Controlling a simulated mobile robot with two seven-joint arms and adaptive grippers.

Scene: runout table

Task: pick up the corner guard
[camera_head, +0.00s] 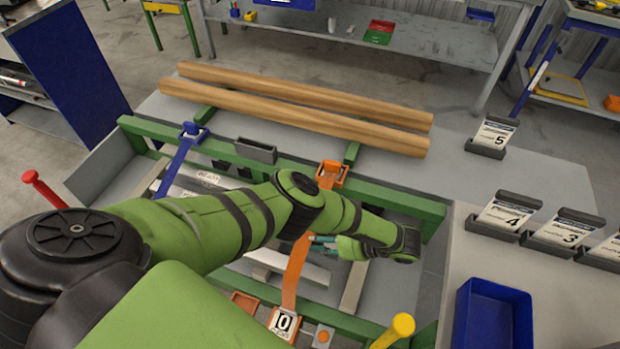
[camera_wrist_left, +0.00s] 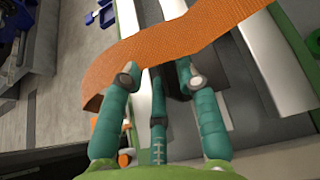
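I cannot tell for sure which thing is the corner guard. A dark grey angled piece (camera_head: 256,150) sits on the far green rail. An orange piece (camera_head: 332,174) sits on the same rail to its right, at the top of an orange strap (camera_head: 294,272). My left gripper (camera_head: 322,243) is beside the strap, below the orange piece and partly behind my green arm. In the left wrist view, the teal fingers (camera_wrist_left: 157,80) are spread apart, and the strap (camera_wrist_left: 215,28) crosses at their tips. Nothing is visibly held. My right gripper is out of view.
Two long wooden bars (camera_head: 300,105) lie behind the far rail. A blue strap (camera_head: 178,162) crosses the left of the green frame. A blue bin (camera_head: 493,318) and numbered card holders (camera_head: 505,215) stand on the right surface. A yellow-topped handle (camera_head: 402,326) is at the front.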

